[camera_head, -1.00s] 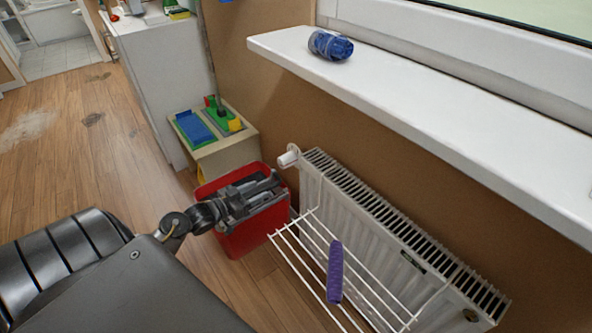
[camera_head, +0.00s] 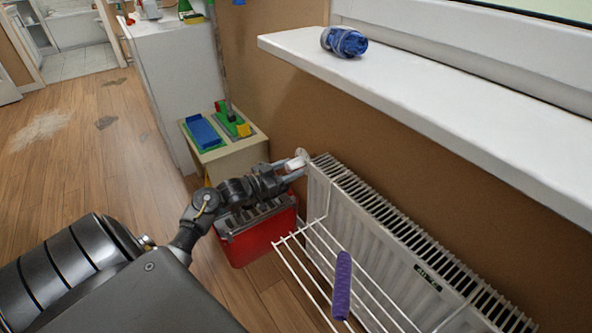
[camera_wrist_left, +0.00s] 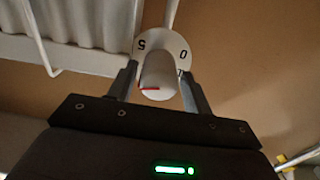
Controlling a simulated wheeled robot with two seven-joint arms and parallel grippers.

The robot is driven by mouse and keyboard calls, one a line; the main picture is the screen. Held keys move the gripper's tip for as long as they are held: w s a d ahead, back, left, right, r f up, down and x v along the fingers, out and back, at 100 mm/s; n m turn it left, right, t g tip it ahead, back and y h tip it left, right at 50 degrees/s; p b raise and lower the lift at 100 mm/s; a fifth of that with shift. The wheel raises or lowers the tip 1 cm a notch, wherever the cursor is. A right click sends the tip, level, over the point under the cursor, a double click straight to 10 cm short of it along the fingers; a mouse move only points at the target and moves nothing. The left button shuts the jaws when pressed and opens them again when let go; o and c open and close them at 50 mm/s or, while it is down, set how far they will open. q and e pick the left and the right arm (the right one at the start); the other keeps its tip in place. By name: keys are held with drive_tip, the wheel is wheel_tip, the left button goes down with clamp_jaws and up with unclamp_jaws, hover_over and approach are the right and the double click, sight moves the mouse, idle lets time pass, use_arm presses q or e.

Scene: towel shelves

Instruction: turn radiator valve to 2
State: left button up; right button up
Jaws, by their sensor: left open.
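The white radiator valve (camera_head: 297,163) sticks out at the upper left end of the white radiator (camera_head: 340,205). In the left wrist view the valve knob (camera_wrist_left: 159,78) shows a red mark near its front edge. Behind it is a round white dial (camera_wrist_left: 178,45) with "5" and "0" readable; other numbers are hidden. My left gripper (camera_head: 293,169) is open at the valve, and its two fingers stand on either side of the knob in the left wrist view (camera_wrist_left: 159,85). I cannot tell whether the fingers touch it. My right gripper is not in view.
A white wire rack (camera_head: 290,262) with a purple object (camera_head: 341,285) hangs at the radiator's front.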

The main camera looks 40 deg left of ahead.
use_arm(q)
drive_tip(key=shift+x, duration=1.05)
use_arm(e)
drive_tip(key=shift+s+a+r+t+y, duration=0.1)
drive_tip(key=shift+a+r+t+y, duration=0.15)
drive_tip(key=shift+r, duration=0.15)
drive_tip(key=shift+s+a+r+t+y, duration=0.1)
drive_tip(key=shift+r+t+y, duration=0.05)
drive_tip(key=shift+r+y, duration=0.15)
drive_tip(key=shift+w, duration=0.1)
